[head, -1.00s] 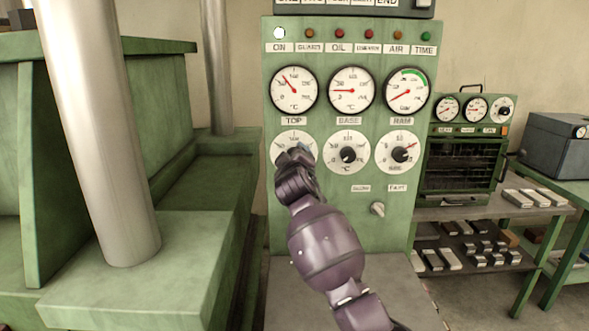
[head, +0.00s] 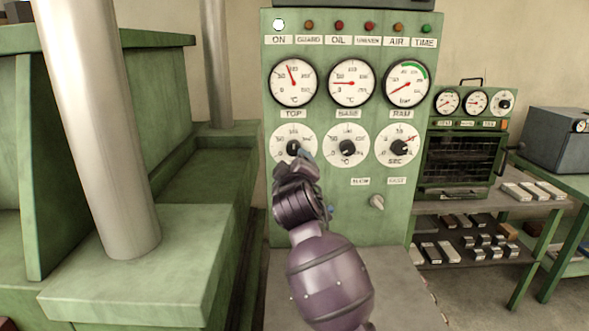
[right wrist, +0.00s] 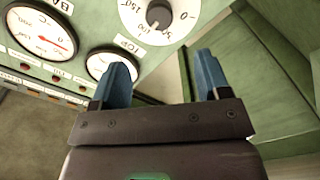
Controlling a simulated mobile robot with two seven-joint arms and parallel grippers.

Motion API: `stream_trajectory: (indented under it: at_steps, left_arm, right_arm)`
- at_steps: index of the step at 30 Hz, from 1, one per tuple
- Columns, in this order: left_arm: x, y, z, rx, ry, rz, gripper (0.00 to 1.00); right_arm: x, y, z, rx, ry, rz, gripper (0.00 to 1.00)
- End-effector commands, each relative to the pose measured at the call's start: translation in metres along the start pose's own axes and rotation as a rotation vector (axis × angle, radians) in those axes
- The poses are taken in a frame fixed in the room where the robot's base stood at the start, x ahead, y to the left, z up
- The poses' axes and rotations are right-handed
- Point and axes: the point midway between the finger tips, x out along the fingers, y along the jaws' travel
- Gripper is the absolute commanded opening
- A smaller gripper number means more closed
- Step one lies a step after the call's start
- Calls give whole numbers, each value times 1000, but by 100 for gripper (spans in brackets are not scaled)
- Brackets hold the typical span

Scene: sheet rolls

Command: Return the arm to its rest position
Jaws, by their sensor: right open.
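My right arm (head: 325,270) reaches up from the bottom in front of the green control panel (head: 340,220). My right gripper (head: 304,160) is just below the TOP dial knob (head: 293,148). In the right wrist view, my right gripper (right wrist: 168,75) has its two blue fingers apart with nothing between them. The TOP knob (right wrist: 158,13) lies beyond the fingertips, apart from them. My left gripper is not in view.
A green press with a steel column (head: 105,150) stands at the left. A small oven (head: 463,160) and a shelf (head: 490,211) with metal blocks stand at the right. The panel also has a small switch (head: 377,202).

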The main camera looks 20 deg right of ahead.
Motion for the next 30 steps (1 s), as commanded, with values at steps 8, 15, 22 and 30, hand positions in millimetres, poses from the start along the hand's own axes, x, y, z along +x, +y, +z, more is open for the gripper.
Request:
stream_trajectory:
  at_steps: [8, 15, 22, 30]
  left_arm:
    - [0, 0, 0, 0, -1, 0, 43]
    - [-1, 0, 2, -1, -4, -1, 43]
    - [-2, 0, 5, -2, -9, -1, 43]
    - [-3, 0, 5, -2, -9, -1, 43]
  right_arm:
    - [0, -1, 1, 2, -2, -2, 70]
    - [-22, -27, 61, 64, -101, -87, 70]
    - [-82, -68, 159, 187, -294, -242, 70]
    - [-178, -102, 252, 317, -535, -413, 70]
